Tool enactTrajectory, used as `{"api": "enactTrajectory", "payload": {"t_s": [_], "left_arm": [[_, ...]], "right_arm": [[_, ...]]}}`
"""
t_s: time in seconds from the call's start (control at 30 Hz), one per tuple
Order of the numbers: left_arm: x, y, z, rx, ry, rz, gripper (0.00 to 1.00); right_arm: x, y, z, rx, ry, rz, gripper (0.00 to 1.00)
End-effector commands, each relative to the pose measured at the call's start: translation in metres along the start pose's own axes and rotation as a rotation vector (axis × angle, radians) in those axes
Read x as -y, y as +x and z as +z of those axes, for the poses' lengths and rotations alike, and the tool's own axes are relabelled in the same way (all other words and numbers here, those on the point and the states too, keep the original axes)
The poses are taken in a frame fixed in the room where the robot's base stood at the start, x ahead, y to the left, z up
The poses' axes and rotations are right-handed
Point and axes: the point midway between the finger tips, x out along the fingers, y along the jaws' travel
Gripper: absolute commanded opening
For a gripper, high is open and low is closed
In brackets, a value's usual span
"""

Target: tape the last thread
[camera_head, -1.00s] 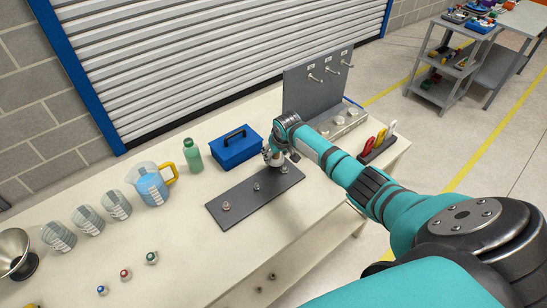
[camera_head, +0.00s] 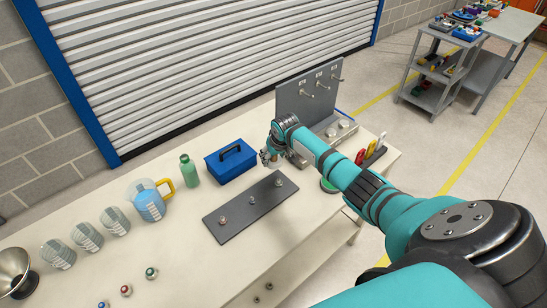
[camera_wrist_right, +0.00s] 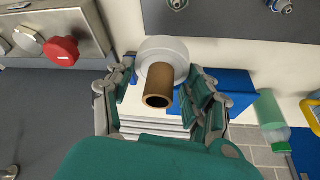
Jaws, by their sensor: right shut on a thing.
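My right gripper (camera_head: 268,158) is above the far part of the bench, just past the far end of the dark plate (camera_head: 262,210). In the right wrist view its fingers (camera_wrist_right: 160,92) are shut on a white tape roll (camera_wrist_right: 168,48) with a brown core tube. Three metal threaded fittings stand on the plate: a near one (camera_head: 223,221), a middle one (camera_head: 251,199) and a far one (camera_head: 279,182). The roll is apart from the far fitting. Whether each thread bears tape is too small to tell. My left gripper is not in view.
A blue toolbox (camera_head: 231,161) and green bottle (camera_head: 189,170) stand left of the gripper. A grey gauge panel (camera_head: 306,90) stands behind it. A rack with coloured handles (camera_head: 370,154) is at right. A jug (camera_head: 148,203) and beakers are at left.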

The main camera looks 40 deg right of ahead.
Motion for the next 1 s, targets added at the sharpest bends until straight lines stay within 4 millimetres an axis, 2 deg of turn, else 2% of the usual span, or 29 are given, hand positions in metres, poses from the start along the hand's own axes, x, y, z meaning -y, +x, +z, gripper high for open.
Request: {"api": "enactTrajectory", "payload": {"t_s": [0.13,0.5,1.0], "left_arm": [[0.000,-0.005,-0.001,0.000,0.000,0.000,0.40],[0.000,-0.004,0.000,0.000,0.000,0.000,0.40],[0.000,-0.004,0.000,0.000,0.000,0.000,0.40]], "right_arm": [[0.000,-0.009,-0.004,-0.002,-0.001,0.000,0.23],[0.000,-0.025,-0.011,-0.001,-0.001,0.000,0.23],[0.000,-0.030,-0.013,-0.001,0.000,0.000,0.23]]}}
